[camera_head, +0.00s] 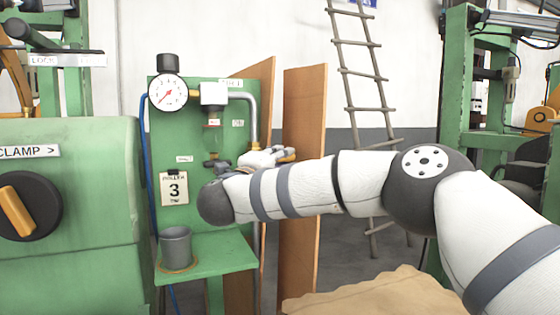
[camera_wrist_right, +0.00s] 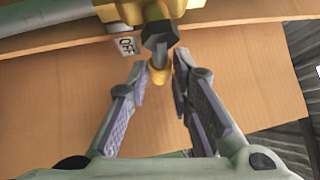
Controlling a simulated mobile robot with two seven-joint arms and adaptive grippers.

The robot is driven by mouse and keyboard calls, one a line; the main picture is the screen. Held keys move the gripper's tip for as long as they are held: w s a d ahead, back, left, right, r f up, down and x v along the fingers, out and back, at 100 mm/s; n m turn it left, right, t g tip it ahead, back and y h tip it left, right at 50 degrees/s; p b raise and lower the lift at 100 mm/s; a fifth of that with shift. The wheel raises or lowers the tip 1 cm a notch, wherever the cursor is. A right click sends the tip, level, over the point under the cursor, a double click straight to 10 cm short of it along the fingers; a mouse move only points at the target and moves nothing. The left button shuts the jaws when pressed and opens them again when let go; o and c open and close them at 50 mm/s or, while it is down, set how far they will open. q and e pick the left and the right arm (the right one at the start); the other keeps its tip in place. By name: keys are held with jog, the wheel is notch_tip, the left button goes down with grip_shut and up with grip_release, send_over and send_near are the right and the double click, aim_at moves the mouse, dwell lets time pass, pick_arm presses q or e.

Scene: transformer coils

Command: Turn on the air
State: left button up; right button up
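The air valve (camera_wrist_right: 160,32) shows in the right wrist view as a brass body with a dark hexagonal part and a short yellow end below it. A label reading OFF (camera_wrist_right: 125,46) sits beside it. My right gripper (camera_wrist_right: 158,68) is open, with its two fingers on either side of the yellow end; I cannot tell whether they touch it. In the head view my right gripper (camera_head: 268,156) is at the right edge of the green air panel (camera_head: 220,130), below the grey pipe (camera_head: 252,115), partly hidden by my arm. My left gripper is not in view.
A round pressure gauge (camera_head: 167,93) with a red needle is on the panel. A grey cup (camera_head: 175,246) stands on the green shelf (camera_head: 222,258). Brown boards (camera_head: 303,130) stand right behind the gripper.

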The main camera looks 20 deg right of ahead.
grip_shut()
